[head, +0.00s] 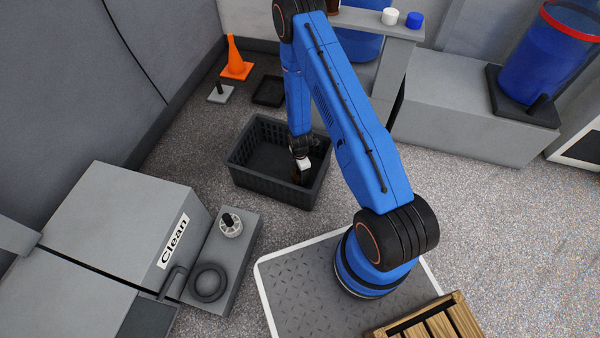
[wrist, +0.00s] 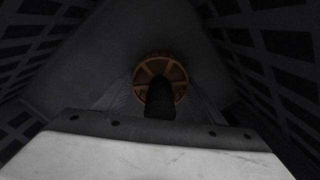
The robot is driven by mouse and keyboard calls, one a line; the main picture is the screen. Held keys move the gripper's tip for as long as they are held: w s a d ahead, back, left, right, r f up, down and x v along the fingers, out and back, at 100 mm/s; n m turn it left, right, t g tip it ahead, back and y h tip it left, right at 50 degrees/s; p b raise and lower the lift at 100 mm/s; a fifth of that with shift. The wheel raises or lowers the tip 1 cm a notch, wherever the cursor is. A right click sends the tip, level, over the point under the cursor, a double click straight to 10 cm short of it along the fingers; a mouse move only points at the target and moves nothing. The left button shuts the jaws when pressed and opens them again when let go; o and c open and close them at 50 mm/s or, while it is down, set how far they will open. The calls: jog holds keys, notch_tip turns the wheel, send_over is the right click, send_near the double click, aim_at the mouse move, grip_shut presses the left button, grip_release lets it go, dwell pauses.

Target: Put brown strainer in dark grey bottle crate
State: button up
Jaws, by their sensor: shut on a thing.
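The dark grey bottle crate (head: 247,178) stands on the carpet left of my arm, with slotted walls and an open top. My gripper (head: 299,172) is down inside the crate, near its right wall. It is shut on the brown strainer (head: 296,176), which shows only as a small brown patch at the jaws in the head view. In the wrist view the strainer (wrist: 174,72) is a round orange-brown spoked piece ahead of the jaws, with a dark shaft in front of it. The crate's slotted walls (wrist: 285,45) rise on both sides. Whether the strainer touches the crate floor I cannot tell.
A grey box marked Clean (head: 125,215) and a low grey block with a dark ring (head: 207,282) stand at left. An orange cone (head: 236,58) and a black tray (head: 269,91) lie behind the crate. A wooden crate (head: 430,322) is at the front.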

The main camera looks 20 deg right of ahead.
jog(key=o, duration=1.1)
jog(key=shift+f, duration=0.1)
